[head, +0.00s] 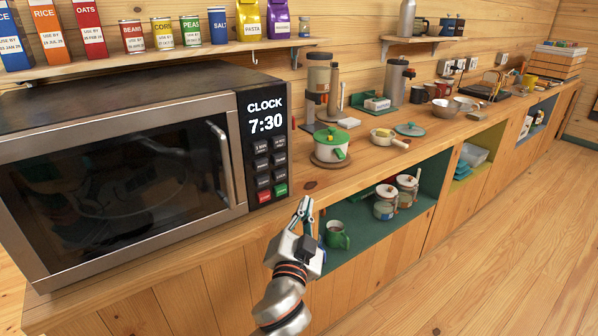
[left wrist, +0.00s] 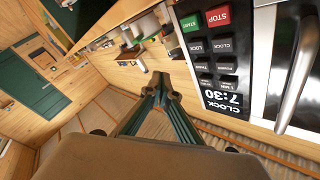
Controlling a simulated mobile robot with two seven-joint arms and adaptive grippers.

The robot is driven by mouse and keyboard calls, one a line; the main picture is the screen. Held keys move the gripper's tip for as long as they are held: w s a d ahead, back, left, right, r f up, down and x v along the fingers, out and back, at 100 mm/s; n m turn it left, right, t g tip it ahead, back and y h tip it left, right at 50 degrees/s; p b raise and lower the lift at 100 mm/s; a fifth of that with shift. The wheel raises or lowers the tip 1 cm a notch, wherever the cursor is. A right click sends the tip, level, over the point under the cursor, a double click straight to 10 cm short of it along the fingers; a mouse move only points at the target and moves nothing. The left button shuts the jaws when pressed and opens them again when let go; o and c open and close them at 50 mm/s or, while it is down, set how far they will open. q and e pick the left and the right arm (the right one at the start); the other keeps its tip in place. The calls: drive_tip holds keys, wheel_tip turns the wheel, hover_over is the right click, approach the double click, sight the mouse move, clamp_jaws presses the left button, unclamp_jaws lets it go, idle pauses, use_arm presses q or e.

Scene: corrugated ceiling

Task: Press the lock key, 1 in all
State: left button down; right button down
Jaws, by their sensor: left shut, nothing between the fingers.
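The microwave (head: 120,175) stands on the counter at the left with its door shut, and its display reads CLOCK 7:30. The lock key (head: 281,175) is a dark key just above the green start key (head: 281,190) on its panel. In the left wrist view the panel appears upside down, with the lock key (left wrist: 195,46) next to the green start key (left wrist: 192,24). My left gripper (head: 305,204) is shut and empty, in front of the counter, to the right of and below the panel, apart from the keys. Its fingertips (left wrist: 166,88) show in the wrist view. My right gripper is not visible.
The red stop key (head: 264,196) and other dark keys sit close around the lock key. The door handle (head: 222,163) juts out left of the panel. A green-lidded pot (head: 331,146) stands right of the microwave. Open shelving (head: 375,240) lies below the counter. The floor in front is clear.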

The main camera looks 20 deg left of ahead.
sight(280, 175)
use_arm(q)
drive_tip(key=shift+w+d+r, duration=0.2)
drive_tip(key=shift+w+r, duration=0.05)
drive_tip(key=shift+r, duration=0.25)
drive_tip(key=shift+w+d+r, duration=0.2)
drive_tip(key=shift+w+r, duration=0.05)
drive_tip(key=shift+r, duration=0.2)
drive_tip(key=shift+w+a+f+p, duration=0.1)
drive_tip(key=shift+w+a+p, duration=0.25)
drive_tip(key=shift+w+a, duration=0.7)
drive_tip(key=shift+w+a+f+p, duration=0.1)
drive_tip(key=shift+w+a+p, duration=0.25)
drive_tip(key=shift+w+a, duration=0.7)
drive_tip(key=shift+w+a+f+p, duration=0.1)
drive_tip(key=shift+w+a+p, duration=0.35)
drive_tip(key=shift+a, duration=1.05)
drive_tip(key=shift+w, duration=0.15)
drive_tip(key=shift+w+a, duration=0.25)
drive_tip(key=shift+a, duration=0.05)
